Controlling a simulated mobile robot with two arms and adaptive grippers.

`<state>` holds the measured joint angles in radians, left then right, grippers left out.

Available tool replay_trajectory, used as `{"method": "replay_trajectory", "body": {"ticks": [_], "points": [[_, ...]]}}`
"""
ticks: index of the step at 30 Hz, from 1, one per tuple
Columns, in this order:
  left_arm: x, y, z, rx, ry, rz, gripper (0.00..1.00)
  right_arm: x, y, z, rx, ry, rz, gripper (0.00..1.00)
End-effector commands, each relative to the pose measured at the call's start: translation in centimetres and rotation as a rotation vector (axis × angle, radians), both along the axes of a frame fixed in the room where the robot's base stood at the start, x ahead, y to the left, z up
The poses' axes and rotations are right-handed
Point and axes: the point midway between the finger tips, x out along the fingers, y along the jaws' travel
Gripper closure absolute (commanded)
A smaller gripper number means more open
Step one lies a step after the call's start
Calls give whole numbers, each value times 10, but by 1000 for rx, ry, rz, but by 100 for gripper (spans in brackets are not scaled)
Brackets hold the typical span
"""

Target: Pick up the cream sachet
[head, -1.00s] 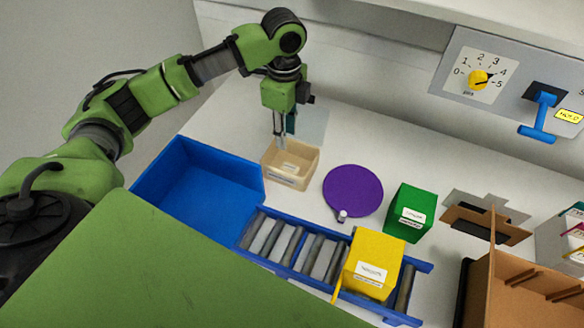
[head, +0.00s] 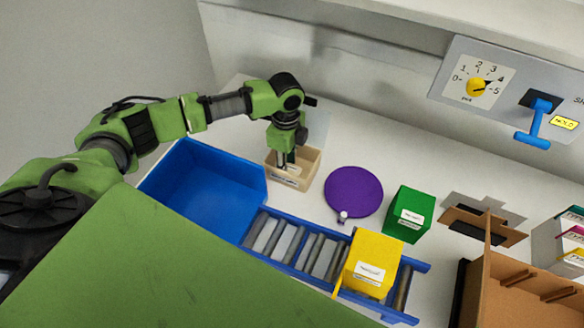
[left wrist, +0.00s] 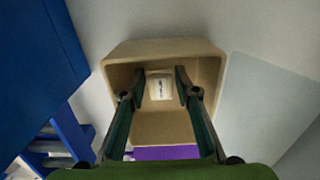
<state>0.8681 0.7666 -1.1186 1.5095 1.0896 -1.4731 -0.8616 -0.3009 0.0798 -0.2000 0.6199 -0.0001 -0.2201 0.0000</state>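The cream sachet (left wrist: 160,86) is a small pale packet with dark print. It lies inside a beige open bin (left wrist: 165,130) in the left wrist view. The same bin (head: 313,168) stands left of the purple disc in the head view, where I cannot make out the sachet. My left gripper (head: 287,164) points down into the bin. In the left wrist view the left gripper (left wrist: 160,75) is open, with one finger on each side of the sachet. Whether the fingers touch it I cannot tell. My right gripper is not in view.
A blue bin (head: 205,190) stands left of the beige bin. A purple disc (head: 353,192), a green box (head: 409,214) and a yellow box (head: 373,263) on a roller conveyor (head: 325,258) are to the right. A panel has a yellow dial (head: 476,87) and blue handle (head: 541,115).

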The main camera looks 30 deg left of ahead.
Motion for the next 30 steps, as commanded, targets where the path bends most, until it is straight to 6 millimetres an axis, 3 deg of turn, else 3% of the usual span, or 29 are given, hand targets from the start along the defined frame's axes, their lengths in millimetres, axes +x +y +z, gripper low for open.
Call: {"method": "replay_trajectory", "body": {"ticks": [4, 6, 18, 23, 30], "points": [[0, 0, 0, 0, 0, 0, 71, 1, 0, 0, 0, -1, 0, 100], [0, 0, 0, 0, 0, 0, 84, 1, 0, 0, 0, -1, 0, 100], [1, 0, 5, -1, -2, 0, 84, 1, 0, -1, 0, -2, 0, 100], [2, 0, 28, -1, -6, 0, 84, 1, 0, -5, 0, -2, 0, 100], [2, 0, 76, -1, -5, -1, 84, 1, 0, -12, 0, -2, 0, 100]]}}
